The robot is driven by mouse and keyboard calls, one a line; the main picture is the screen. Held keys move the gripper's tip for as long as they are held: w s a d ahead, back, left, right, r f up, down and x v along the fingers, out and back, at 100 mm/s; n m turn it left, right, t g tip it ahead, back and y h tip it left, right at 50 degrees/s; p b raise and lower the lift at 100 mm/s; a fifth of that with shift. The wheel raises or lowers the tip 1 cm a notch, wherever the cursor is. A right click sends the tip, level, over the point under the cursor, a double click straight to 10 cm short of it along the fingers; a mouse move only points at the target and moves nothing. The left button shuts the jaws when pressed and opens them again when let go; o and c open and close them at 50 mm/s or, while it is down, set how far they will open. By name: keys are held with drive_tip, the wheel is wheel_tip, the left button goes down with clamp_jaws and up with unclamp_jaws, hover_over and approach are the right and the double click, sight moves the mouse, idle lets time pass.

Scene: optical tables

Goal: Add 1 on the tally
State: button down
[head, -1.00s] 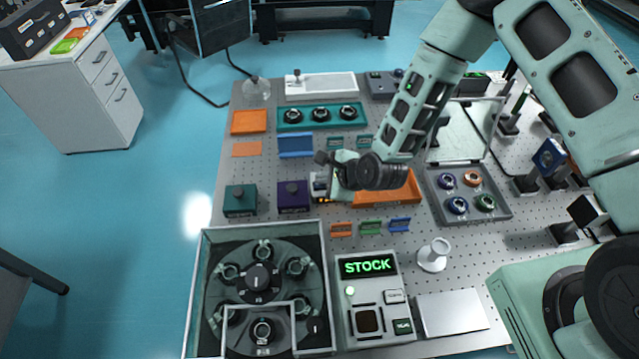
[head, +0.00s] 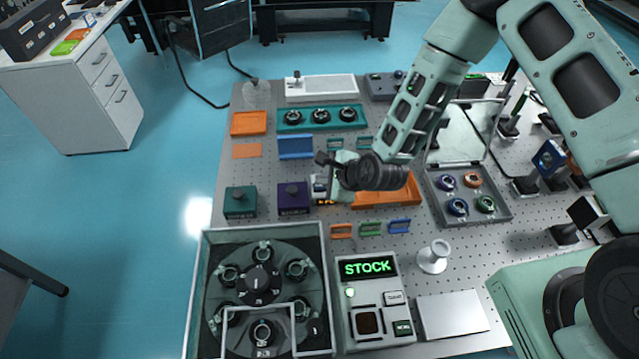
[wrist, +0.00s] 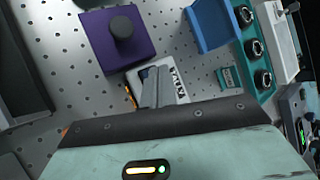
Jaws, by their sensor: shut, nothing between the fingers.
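The tally (head: 320,187) is a small white and dark box with an orange-lit display, beside the purple box in the head view. My gripper hides part of it. In the wrist view, the tally (wrist: 180,88) shows its white top with dark lettering under and beside the fingers. My gripper (wrist: 154,88) is shut with nothing between its fingers, and its tips lie over the tally's top. I cannot tell whether they touch it. In the head view, my gripper (head: 338,184) is at the tally's right, partly hidden by my wrist. The display digits are not readable.
A purple box (head: 293,196) with a knob stands close left of the tally. An orange tray (head: 385,194) lies to the right, a blue holder (head: 296,147) behind. Small coloured clips (head: 371,228) lie in front. A walled carousel (head: 258,284) and STOCK panel (head: 369,268) stand nearer.

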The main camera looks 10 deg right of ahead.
sight(323, 188)
drive_tip(key=shift+r, duration=0.4)
drive_tip(key=shift+r, duration=0.1)
drive_tip(key=shift+r+p, duration=1.85)
drive_tip(key=shift+r, duration=0.55)
